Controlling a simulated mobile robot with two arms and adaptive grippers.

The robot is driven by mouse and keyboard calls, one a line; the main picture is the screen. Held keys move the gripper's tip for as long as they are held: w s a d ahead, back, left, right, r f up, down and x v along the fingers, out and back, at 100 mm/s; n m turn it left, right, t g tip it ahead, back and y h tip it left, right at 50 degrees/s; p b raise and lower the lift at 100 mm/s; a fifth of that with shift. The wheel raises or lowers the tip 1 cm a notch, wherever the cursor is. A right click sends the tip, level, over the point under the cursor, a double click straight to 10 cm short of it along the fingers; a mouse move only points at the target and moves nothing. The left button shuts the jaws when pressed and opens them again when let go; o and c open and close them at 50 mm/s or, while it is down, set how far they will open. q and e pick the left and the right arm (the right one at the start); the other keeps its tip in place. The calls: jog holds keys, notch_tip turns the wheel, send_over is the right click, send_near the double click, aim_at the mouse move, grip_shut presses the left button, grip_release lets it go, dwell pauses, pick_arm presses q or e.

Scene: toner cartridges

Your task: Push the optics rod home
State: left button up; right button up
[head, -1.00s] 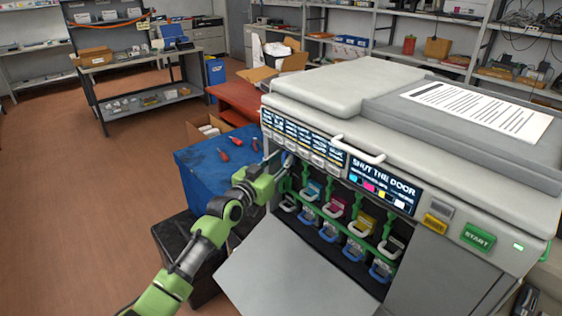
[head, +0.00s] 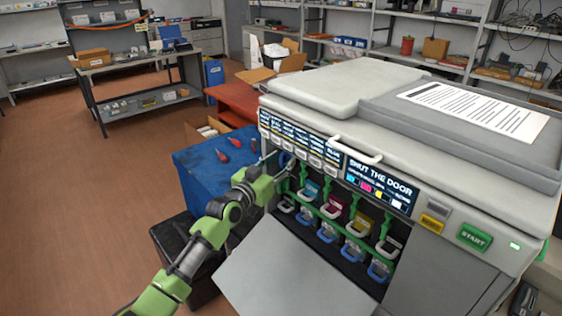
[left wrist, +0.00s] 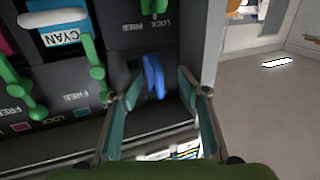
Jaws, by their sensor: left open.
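A blue handle (left wrist: 153,76), which looks like the end of the optics rod, stands in a dark panel in the left wrist view. My left gripper (left wrist: 157,84) is open, with one teal finger on each side of the handle. Whether a finger touches it I cannot tell. In the head view my left gripper (head: 283,172) is just below the loop. The rod's body is hidden in the machine. My right gripper is not in view.
The printer (head: 330,95) has its front door (head: 295,275) folded down. Cartridges with green latches and blue and white handles fill the bay, right of my gripper. A CYAN cartridge (left wrist: 58,38) is close by. A blue cabinet (head: 205,180) stands left of the printer.

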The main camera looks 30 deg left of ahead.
pick_arm(q)
jog(key=shift+s+f, duration=0.1)
jog(key=shift+s, duration=0.05)
jog(key=s+p, duration=0.3)
jog(key=s, duration=0.3)
jog(key=shift+s+a, duration=0.35)
jog(key=shift+a, duration=0.05)
dwell(0.5)
dwell(0.4)
